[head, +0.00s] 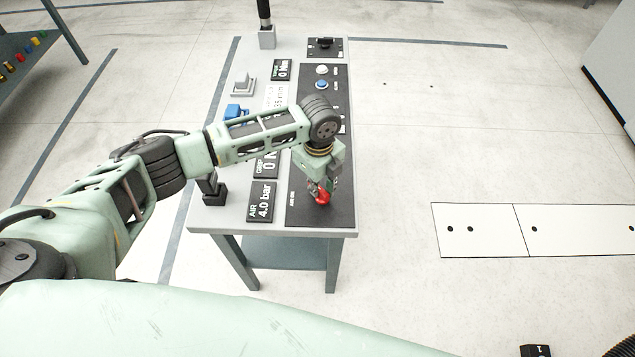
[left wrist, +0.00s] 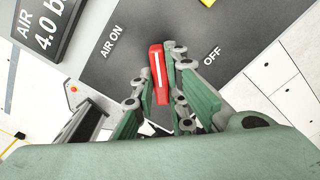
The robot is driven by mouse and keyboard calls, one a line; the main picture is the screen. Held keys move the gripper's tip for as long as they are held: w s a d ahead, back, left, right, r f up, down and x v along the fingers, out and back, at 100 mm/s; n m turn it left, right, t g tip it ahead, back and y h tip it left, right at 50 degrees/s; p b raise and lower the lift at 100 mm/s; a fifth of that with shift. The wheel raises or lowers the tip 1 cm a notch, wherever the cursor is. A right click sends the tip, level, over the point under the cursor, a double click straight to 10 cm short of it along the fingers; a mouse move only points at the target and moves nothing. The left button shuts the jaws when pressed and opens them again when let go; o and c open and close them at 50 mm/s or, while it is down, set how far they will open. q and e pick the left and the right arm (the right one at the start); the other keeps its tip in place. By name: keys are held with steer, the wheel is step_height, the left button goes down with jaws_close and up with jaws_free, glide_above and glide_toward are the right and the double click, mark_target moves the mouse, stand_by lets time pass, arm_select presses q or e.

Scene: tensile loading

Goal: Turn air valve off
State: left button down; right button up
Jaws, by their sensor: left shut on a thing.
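The air valve handle (head: 321,196) is red and sits at the near end of the black control panel (head: 332,214). In the left wrist view the red handle (left wrist: 158,74) with a white line stands between the fingers of my left gripper (left wrist: 157,88). Its far end lies between the printed words AIR ON and OFF. My left gripper (head: 322,184) reaches down over the panel and is shut on the handle. The AIR display (head: 261,202) beside it reads 4.0 bar. My right gripper is in neither view.
The table (head: 330,234) carries more displays, a white button (head: 321,70) and a blue button (head: 322,85) farther back. My left arm hides part of its middle. A bench with coloured items (head: 22,57) stands at the upper left.

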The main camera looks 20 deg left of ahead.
arm_select(q)
steer(key=m, duration=0.4)
steer(key=shift+w+d+m, duration=0.25)
steer(key=shift+m, duration=0.15)
steer(key=m, duration=0.4)
steer(key=shift+w+d, duration=0.15)
steer(key=shift+d, duration=0.05)
steer(key=c, duration=1.8)
jaws_free()
steer(key=shift+o, duration=0.2)
steer(key=shift+r, duration=0.1)
step_height(320, 180, up, 12)
steer(key=shift+d, duration=0.1)
